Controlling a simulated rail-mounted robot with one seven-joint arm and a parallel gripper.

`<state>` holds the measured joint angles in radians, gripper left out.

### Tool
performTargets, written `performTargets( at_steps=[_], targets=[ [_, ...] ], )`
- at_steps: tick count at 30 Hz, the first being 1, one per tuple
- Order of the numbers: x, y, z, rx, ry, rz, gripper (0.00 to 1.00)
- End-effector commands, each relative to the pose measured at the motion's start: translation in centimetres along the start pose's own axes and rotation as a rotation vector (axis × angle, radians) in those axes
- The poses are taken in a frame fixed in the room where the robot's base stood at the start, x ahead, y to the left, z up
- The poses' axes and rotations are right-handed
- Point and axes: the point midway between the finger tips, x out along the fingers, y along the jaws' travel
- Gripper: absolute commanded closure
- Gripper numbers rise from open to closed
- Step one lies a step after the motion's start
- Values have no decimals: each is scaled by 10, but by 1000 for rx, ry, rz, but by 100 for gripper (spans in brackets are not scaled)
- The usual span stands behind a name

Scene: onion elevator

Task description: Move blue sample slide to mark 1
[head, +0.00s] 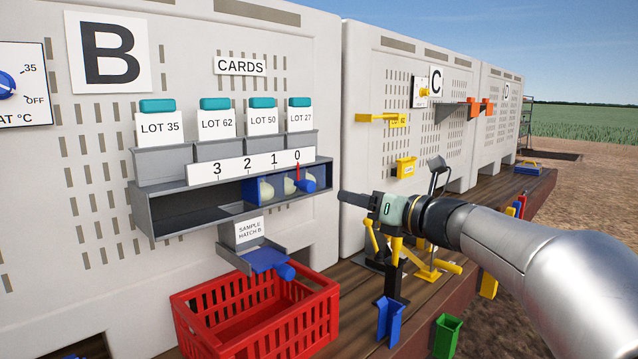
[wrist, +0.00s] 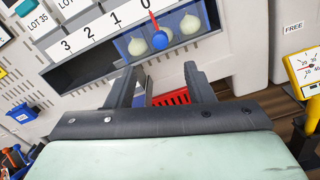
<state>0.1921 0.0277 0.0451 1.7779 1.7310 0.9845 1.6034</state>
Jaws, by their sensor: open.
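The blue sample slide (head: 251,190) sits at the right end of a grey trough on box B, with pale onions behind its blue front. Its round blue knob (head: 307,184) and red pointer stand at 0 on the white scale (head: 246,166), where mark 1 is one place left. The slide also shows in the wrist view (wrist: 123,46), with its knob (wrist: 158,40) below the pointer. My gripper (head: 346,197) is just right of the trough, apart from the knob. In the wrist view my gripper (wrist: 161,82) is open and empty, its fingers short of the knob.
Card holders (head: 216,152) stand above the scale. Below is the sample hatch (head: 250,240) with another blue part and knob, above a red crate (head: 262,317). Yellow levers (head: 430,272) stand beneath my arm. The trough left of the slide is empty.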

Motion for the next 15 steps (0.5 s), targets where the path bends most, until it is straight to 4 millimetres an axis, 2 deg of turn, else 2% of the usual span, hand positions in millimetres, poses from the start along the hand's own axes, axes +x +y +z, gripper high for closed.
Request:
performTargets(
  at_steps=[6,15],
  targets=[
    [50,1,1,1,3,4,52],
    [112,1,1,0,3,2,52]
  ],
)
